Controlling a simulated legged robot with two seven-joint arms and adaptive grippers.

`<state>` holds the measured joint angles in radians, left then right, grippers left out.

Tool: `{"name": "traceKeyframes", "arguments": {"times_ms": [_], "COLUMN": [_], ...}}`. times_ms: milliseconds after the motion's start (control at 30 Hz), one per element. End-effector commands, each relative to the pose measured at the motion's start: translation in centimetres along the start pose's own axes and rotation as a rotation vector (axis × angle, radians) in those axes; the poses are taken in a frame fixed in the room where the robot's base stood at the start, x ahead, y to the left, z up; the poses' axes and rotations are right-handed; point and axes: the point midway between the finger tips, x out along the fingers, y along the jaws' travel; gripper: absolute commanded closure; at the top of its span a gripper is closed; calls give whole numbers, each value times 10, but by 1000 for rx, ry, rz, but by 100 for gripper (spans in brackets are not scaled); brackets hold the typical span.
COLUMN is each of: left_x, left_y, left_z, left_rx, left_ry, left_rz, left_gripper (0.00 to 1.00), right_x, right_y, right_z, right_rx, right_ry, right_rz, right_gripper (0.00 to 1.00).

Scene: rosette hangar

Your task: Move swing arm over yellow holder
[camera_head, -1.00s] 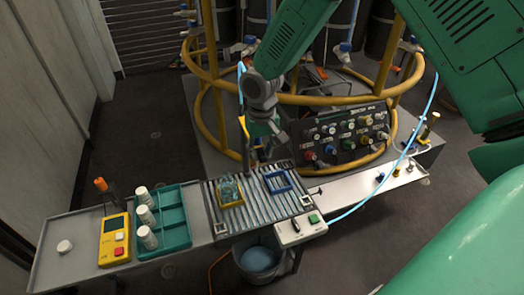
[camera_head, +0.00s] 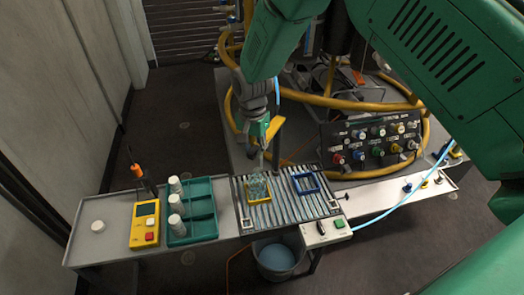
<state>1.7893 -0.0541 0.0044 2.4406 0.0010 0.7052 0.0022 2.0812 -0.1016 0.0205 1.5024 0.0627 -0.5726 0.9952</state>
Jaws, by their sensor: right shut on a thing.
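The yellow holder (camera_head: 248,198) is a square frame on the slatted rack, with a clear, bluish glass-like item in it. A blue square holder (camera_head: 313,190) sits to its right. My right gripper (camera_head: 261,143) comes down from the top, behind and above the yellow holder. It is shut on a thin part, which I take to be the swing arm (camera_head: 262,158); its lower end shows just above the yellow holder. A yellow piece (camera_head: 275,127) shows right of the gripper. The jaws hide much of the swing arm. My left gripper is not in view.
A teal tray (camera_head: 204,230) with white bottles (camera_head: 177,204) and a yellow meter (camera_head: 145,222) stand left of the rack (camera_head: 283,213). A switch box (camera_head: 325,232) is at the front right. A knob panel (camera_head: 375,143) and yellow rails (camera_head: 310,98) stand behind.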

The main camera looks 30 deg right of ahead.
Motion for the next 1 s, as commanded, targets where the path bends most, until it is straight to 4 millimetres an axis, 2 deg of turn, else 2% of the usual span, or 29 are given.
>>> {"name": "traceKeyframes", "arguments": {"times_ms": [300, 800, 833, 867, 1000], "left_x": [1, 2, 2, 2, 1], "left_y": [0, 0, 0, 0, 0], "left_z": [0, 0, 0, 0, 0], "left_rx": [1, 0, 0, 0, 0], "left_ry": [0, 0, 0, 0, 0], "left_rz": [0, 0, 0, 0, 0], "left_gripper": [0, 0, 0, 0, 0], "right_x": [0, 0, 0, 0, 0], "right_y": [-20, -23, -22, -22, -22], "right_z": [-1, 0, 0, 0, 0], "right_rx": [108, 124, 124, 124, 124], "right_ry": [3, 2, 2, 2, 2], "right_rz": [2, 1, 1, 1, 2], "right_gripper": [100, 100, 70, 60, 60]}}
